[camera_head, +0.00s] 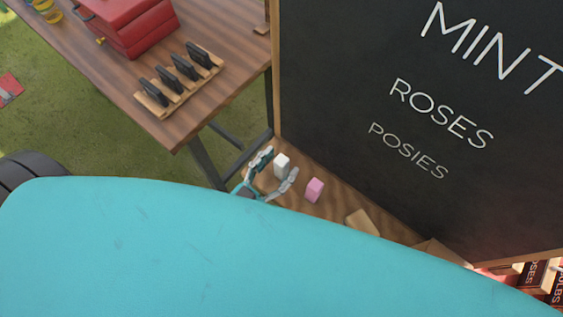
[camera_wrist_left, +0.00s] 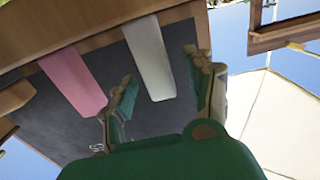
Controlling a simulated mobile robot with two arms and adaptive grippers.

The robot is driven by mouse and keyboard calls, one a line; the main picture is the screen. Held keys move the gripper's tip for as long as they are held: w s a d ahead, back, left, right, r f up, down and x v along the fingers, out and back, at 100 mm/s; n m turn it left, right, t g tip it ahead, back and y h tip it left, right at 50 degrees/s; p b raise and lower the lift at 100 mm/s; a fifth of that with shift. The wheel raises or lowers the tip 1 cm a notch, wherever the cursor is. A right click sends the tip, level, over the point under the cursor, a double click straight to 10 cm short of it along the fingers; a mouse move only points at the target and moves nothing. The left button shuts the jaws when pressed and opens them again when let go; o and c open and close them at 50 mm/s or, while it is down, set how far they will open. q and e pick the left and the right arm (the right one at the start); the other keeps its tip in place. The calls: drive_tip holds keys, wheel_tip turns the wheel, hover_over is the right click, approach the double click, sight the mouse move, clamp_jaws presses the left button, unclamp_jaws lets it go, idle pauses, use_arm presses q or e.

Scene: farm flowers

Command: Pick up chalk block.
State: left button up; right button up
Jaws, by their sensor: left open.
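A white chalk block (camera_head: 282,160) stands on the wooden ledge (camera_head: 335,207) below the chalkboard. A pink chalk block (camera_head: 314,189) stands to its right on the same ledge. My left gripper (camera_head: 279,166) is open, with one finger on each side of the white block. In the left wrist view the white block (camera_wrist_left: 150,58) shows between the fingers (camera_wrist_left: 162,88), with a visible gap on each side. The pink block (camera_wrist_left: 72,80) is outside them, on the left. My right gripper is not in view.
The chalkboard (camera_head: 360,75) rises behind the ledge. A tan block (camera_head: 362,222) lies farther right along the ledge. A wooden table (camera_head: 205,35) at upper left holds a red box (camera_head: 130,25) and a rack (camera_head: 180,84) with several dark pieces.

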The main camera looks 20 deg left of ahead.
use_arm(q)
drive_tip(key=shift+w+d, duration=0.25)
drive_tip(key=shift+w, duration=0.4)
drive_tip(key=shift+s, duration=0.1)
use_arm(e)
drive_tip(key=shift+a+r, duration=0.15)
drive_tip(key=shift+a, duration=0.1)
use_arm(q)
drive_tip(key=c, duration=0.4)
clamp_jaws()
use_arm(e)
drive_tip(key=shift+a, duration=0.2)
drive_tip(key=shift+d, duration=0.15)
use_arm(q)
drive_tip(key=shift+r, duration=0.15)
